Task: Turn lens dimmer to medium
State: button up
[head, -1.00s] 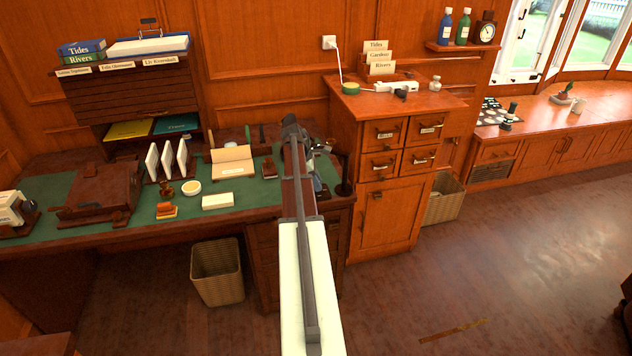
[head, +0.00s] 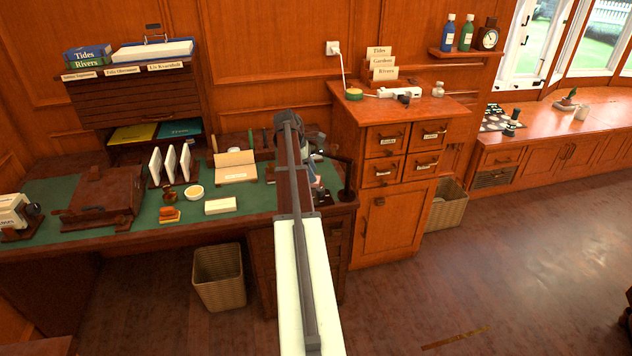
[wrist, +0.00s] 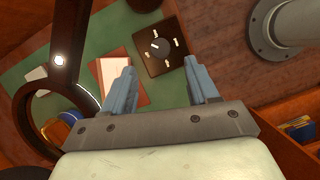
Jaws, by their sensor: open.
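The dimmer (wrist: 148,64) is a dark square plate with a round knob (wrist: 158,46) and several pale marks around it. It lies on the desk in the wrist view, just beyond my fingertips. I cannot tell which mark the knob points to. My gripper (wrist: 160,68) is open, its two blue-grey fingers apart with nothing between them, and the dimmer shows beyond the gap. A dark ring-shaped lens frame (wrist: 18,108) on an arm is at the left of the wrist view. In the head view my arm hides the dimmer and most of my gripper.
A grey post on a bolted round base (wrist: 268,48) stands right of the dimmer. The desk also holds upright white panels (head: 170,165) and a pale block (head: 220,206). A drawer cabinet (head: 375,215) stands to the right.

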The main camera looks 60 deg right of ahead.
jog(key=v, duration=0.6)
jog(key=shift+w+a+r, duration=0.15)
